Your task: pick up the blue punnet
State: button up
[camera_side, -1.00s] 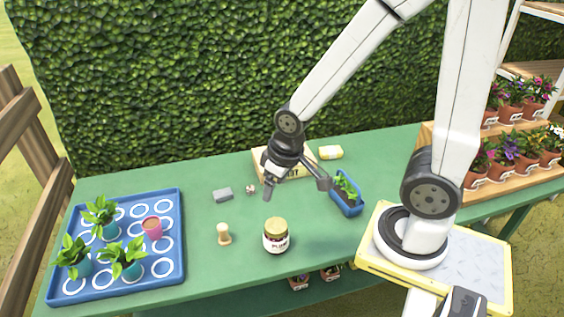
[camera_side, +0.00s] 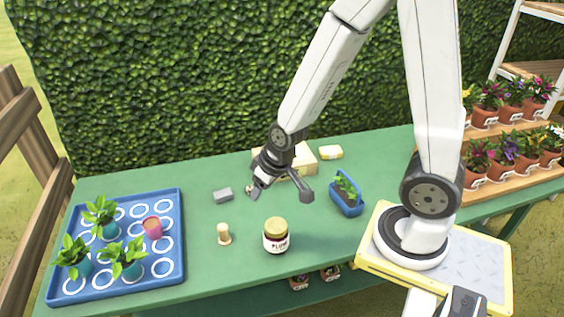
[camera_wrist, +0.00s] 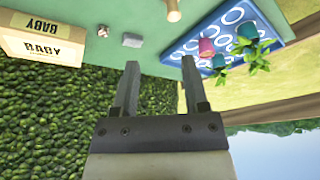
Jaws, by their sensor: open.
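The blue punnet (camera_side: 350,210) holds a green leafy seedling and stands upright on the green table, right of centre in the side view. It does not show in the wrist view. My gripper (camera_side: 281,197) is above the table to the left of the punnet and apart from it. Its two fingers are spread with nothing between them. The open gripper also shows in the wrist view (camera_wrist: 160,63), where its fingers point toward the table with the blue tray beyond.
A jar (camera_side: 276,237) and a wooden peg (camera_side: 224,234) stand at the front. A grey block (camera_side: 223,195) lies left of the gripper. A blue tray (camera_side: 178,240) with potted plants fills the left end.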

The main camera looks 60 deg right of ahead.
jog(key=w+d+f+m+t+h, duration=0.1)
jog(key=w+d+f+m+h, duration=0.15)
jog(key=d+f, duration=0.4)
jog(key=n+g+h, duration=0.2)
jog(key=g+h, duration=0.3)
jog(key=h, duration=0.9)
send_near(350, 181)
jog(key=d, duration=0.3)
jog(key=shift+a, duration=0.1)
jog(key=shift+d+f, duration=0.15)
jog(key=shift+d, duration=0.5)
jog(key=shift+d+f, duration=0.15)
jog(key=shift+d, duration=0.5)
jog(key=shift+w+d+f, duration=0.1)
jog(key=shift+d+f, duration=0.05)
jog(key=shift+d, duration=0.7)
jog(key=shift+s+d+f, duration=0.1)
jog(key=shift+d+f, duration=0.1)
jog(key=shift+d, duration=0.65)
jog(key=shift+w+d+f, duration=0.1)
jog(key=shift+d+f, duration=0.05)
jog(key=shift+d, duration=0.7)
